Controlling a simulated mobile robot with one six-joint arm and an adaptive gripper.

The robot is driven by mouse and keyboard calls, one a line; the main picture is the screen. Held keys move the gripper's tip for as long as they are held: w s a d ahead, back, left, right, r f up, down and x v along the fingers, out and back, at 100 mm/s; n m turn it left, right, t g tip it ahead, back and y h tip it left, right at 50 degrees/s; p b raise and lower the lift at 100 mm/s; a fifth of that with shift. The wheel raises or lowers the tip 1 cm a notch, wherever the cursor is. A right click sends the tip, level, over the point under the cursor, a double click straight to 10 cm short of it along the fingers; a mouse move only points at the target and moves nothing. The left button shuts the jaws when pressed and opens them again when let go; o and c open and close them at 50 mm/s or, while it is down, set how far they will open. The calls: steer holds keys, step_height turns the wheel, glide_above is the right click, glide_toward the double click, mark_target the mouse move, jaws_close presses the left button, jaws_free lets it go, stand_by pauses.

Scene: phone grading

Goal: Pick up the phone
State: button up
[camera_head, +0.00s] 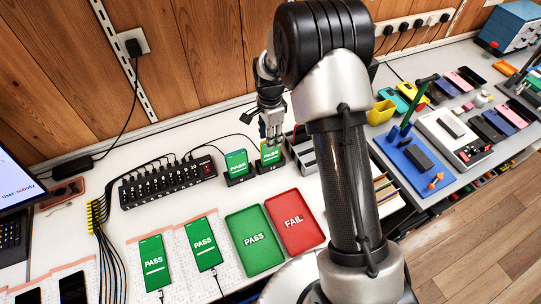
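Two phones with green PASS screens stand tilted in black cradles at the back of the bench, the left cradle phone (237,163) and the right cradle phone (268,156). My gripper (274,136) points down at the top edge of the right one and overlaps it in the picture. I cannot tell whether the fingers touch it or how far apart they are. Two more PASS phones lie flat on pale mats, the left mat phone (154,265) and the right mat phone (204,245), with cables at their lower ends.
A green PASS tray (254,262) and a red FAIL tray (294,241) lie in front of the cradles. A black multi-port hub (168,184) and yellow-ended cables stand at left. A blue repair fixture (397,175) is right of my arm. My arm hides part of the bench.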

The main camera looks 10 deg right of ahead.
mark_target(271, 153)
steer(key=f+b, duration=0.1)
steer(key=f, duration=0.3)
steer(key=f+b, duration=0.2)
steer(key=f, duration=0.2)
steer(key=shift+s+f, duration=0.2)
steer(key=shift+f, duration=0.1)
steer(key=shift+c, duration=0.3)
jaws_close()
steer(key=shift+r, duration=0.1)
